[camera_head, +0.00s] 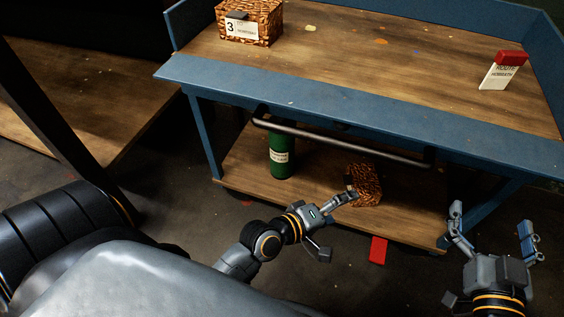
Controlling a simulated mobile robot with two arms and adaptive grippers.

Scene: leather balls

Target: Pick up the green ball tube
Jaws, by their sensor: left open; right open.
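The green ball tube (281,152) stands upright on the lower shelf of the blue workbench, with a pale label on its front. Its top is partly in shadow under the bench's upper frame. My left gripper (349,196) is to the right of the tube and nearer to me, in front of a woven basket, and holds nothing that I can see. My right gripper (491,226) is open and empty at the lower right, well apart from the tube.
The blue workbench (330,101) has a dark handle bar (340,140) in front of the tube's level. A woven basket (368,184) sits on the lower shelf (240,172). A numbered basket (262,22) and a red-topped card (500,74) are on top. A red object (378,250) lies on the floor.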

